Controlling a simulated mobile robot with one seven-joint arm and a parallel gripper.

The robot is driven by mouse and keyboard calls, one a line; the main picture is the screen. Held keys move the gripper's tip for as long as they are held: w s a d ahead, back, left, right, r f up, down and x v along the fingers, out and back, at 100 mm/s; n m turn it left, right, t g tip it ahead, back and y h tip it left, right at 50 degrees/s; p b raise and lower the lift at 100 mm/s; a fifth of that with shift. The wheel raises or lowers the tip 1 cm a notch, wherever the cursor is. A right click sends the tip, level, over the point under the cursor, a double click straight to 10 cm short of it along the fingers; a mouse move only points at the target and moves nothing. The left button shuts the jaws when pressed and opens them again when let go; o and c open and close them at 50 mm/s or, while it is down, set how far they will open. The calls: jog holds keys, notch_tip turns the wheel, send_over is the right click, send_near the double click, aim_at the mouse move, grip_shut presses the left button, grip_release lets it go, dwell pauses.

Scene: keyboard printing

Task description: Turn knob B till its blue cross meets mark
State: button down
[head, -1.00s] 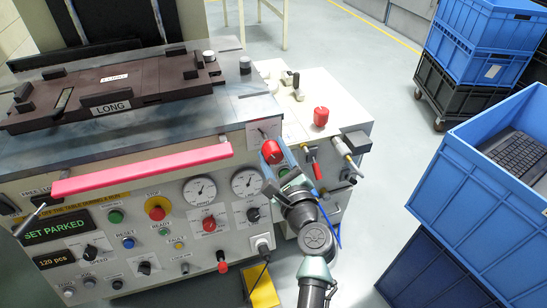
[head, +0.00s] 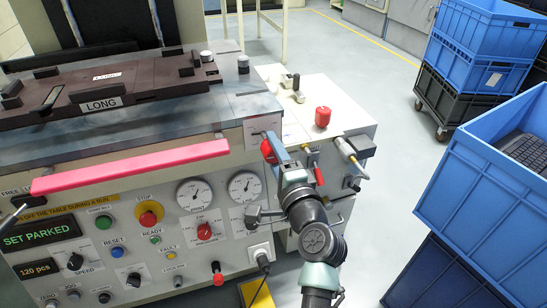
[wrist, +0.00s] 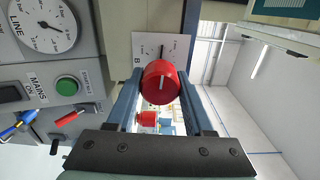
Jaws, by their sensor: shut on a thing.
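Knob B (wrist: 160,82) is red and round with a pale pointer line on its face. It sits in front of a white plate marked B (wrist: 145,47) with a short dark mark above the knob. I cannot make out a blue cross. In the head view, knob B (head: 267,151) is partly hidden by my gripper (head: 276,149), at the machine's right front corner. My gripper's two blue fingers (wrist: 160,92) flank the knob and are shut on it in the wrist view.
A second red knob (head: 323,117) stands on the side cabinet. A pink bar (head: 130,167) runs along the machine front. Blue crates (head: 490,200) stand at right.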

jog(key=shift+f+n+b, duration=0.1)
jog(key=shift+n+b, duration=0.55)
jog(key=shift+n, duration=0.55)
jog(key=shift+c, duration=1.4)
grip_release()
jog(key=shift+s, duration=0.1)
jog(key=p+v, duration=0.2)
jog(key=v, duration=1)
jog(key=shift+s, duration=0.4)
jog(key=shift+d+r, duration=0.15)
jog(key=shift+r, duration=0.1)
